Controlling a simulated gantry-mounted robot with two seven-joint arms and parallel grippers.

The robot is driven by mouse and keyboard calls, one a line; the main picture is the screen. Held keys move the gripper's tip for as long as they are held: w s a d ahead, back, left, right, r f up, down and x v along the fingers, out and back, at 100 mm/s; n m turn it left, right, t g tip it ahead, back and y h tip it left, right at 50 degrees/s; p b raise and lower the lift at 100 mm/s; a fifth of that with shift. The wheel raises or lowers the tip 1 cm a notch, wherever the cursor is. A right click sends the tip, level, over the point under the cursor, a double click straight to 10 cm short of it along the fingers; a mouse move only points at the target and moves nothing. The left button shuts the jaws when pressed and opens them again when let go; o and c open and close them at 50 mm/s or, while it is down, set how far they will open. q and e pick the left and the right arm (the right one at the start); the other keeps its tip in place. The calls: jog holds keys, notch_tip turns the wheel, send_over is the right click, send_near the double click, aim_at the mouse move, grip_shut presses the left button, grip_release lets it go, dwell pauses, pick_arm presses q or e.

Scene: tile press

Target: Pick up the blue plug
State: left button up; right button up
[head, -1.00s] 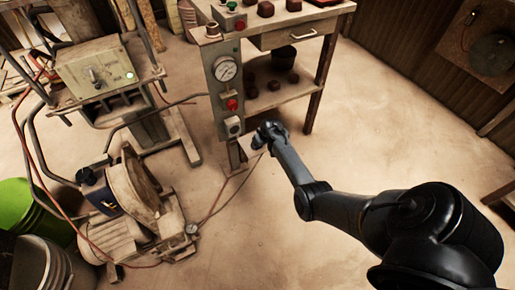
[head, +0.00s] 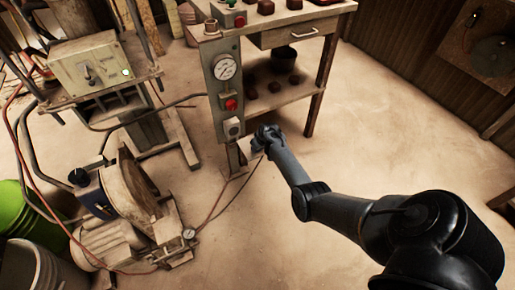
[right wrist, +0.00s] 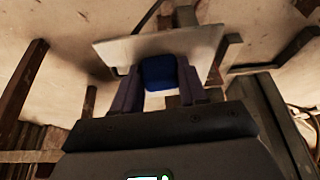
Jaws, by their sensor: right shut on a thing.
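The blue plug (right wrist: 158,72) sits between the two dark fingers of my right gripper (right wrist: 165,88) in the right wrist view. The gripper is shut on it. A pale flat plate (right wrist: 207,48) is right behind the plug; I cannot tell whether the plug still touches it. In the head view my right gripper (head: 264,140) is low beside the foot of the press bench's front panel, and it mostly hides the plug there. My left gripper is not in view.
The wooden bench (head: 285,101) with a gauge (head: 226,68) and red button (head: 231,104) stands just beyond the gripper. A pump with a motor (head: 105,243) and a hose are to the left. The floor to the right (head: 400,120) is clear.

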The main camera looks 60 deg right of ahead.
jog(key=shift+c, duration=1.1)
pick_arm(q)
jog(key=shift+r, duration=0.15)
pick_arm(e)
jog(key=shift+r, duration=0.15)
